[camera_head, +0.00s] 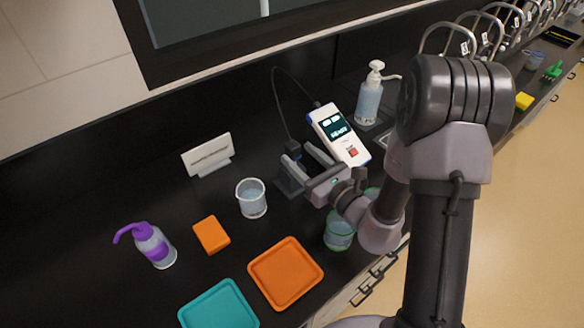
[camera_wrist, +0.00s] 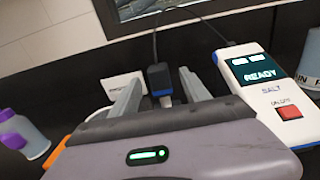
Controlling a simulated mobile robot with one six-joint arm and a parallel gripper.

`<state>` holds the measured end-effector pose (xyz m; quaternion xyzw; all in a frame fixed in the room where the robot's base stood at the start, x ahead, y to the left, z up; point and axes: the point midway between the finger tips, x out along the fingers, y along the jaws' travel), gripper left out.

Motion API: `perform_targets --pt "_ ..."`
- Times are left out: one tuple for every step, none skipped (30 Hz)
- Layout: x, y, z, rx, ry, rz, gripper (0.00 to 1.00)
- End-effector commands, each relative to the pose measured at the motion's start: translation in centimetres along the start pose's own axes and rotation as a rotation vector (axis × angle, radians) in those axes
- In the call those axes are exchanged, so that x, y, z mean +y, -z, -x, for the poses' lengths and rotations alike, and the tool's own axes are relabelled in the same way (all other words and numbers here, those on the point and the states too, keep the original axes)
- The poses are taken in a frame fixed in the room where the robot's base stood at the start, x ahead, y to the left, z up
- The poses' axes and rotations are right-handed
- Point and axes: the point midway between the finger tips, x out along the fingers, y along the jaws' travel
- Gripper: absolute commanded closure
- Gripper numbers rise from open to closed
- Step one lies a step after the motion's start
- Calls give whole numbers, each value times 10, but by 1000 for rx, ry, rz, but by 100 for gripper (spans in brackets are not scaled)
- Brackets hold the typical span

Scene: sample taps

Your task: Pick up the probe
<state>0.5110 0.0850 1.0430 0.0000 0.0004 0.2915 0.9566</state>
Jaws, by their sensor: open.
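The probe (camera_head: 291,148) is a dark upright piece with a blue band and a black cable, standing in a dark holder (camera_head: 287,184) on the bench. In the wrist view the probe (camera_wrist: 157,76) shows between my two fingers. My gripper (camera_head: 297,153) is open, with a grey finger to each side of the probe; the fingers also show in the wrist view (camera_wrist: 160,84). I cannot tell whether either finger touches it.
A clear beaker (camera_head: 252,199) stands left of the holder, and a green-rimmed beaker (camera_head: 340,232) is near my wrist. A pump bottle (camera_head: 370,95) stands behind the meter. A sign (camera_head: 208,156), orange block (camera_head: 211,234), purple-topped bottle (camera_head: 152,245), orange tray (camera_head: 286,250) and teal tray (camera_head: 219,285) lie leftward.

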Motion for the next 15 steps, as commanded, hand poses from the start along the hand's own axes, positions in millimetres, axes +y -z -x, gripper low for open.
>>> perform_targets --pt "1 0 -7 0 -3 1 45" --pt "1 0 -10 0 -2 1 45" --pt "1 0 -13 0 -2 0 45" --pt "1 0 -15 0 -1 0 45" --pt "1 0 -20 -1 -3 1 45" --pt "1 1 -27 -1 -3 2 45" --pt "2 1 -34 -2 -4 1 45" --pt "2 2 -40 -2 -4 3 45" --pt "2 2 -48 -2 -5 2 45" --pt "1 2 -54 -1 -3 1 45" --pt "1 2 -58 -1 -4 2 45" --pt "1 2 -63 -1 -2 1 45" --pt "1 2 -65 0 -2 0 45" --pt "1 1 -66 0 -2 0 45" --pt "1 1 -67 0 -1 0 45"
